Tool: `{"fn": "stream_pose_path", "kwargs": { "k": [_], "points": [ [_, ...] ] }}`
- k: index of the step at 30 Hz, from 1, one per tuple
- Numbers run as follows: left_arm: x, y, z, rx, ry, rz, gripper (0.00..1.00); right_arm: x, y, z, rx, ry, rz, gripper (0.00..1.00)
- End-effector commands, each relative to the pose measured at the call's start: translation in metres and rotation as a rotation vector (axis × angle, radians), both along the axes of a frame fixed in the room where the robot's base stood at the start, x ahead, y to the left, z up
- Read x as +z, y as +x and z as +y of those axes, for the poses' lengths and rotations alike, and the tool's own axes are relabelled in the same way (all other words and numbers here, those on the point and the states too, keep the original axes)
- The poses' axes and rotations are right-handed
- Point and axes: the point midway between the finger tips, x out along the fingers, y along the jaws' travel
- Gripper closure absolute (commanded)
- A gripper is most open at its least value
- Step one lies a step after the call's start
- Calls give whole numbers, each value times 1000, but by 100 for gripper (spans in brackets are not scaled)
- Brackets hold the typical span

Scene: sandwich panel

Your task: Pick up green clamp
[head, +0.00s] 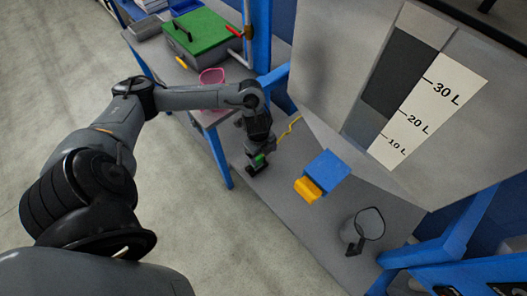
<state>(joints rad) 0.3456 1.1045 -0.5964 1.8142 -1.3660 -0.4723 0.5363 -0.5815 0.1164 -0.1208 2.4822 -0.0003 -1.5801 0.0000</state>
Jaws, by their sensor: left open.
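A small green piece (261,159), which looks like the green clamp, shows at the end of my left arm, low over the grey bench top. My left gripper (256,165) is open and points down right at it. The dark fingers cover part of the green piece, and I cannot tell whether they touch it. My right gripper is not in view.
A yellow cord (290,128) lies behind the gripper. A green-lidded box (205,32) and pink container (211,77) stand at the back left.

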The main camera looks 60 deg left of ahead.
Motion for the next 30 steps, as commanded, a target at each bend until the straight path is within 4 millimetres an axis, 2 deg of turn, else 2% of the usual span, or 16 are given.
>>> {"fn": "stream_pose_path", "kwargs": {
  "k": [1,2,6,12,18,25,30],
  "points": [
    [16,-4,18,17,18,31,15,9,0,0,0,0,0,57],
    [19,-7,26,24,26,49,15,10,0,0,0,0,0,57],
    [20,-14,41,44,38,90,15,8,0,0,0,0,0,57],
    [-6,-16,42,47,37,95,15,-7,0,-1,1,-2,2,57],
    [-26,-14,42,45,38,91,15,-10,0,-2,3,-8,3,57],
    [-39,-15,40,43,38,92,15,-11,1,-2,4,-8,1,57],
    [-60,-16,38,44,38,93,15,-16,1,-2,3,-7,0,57]
  ]
}}
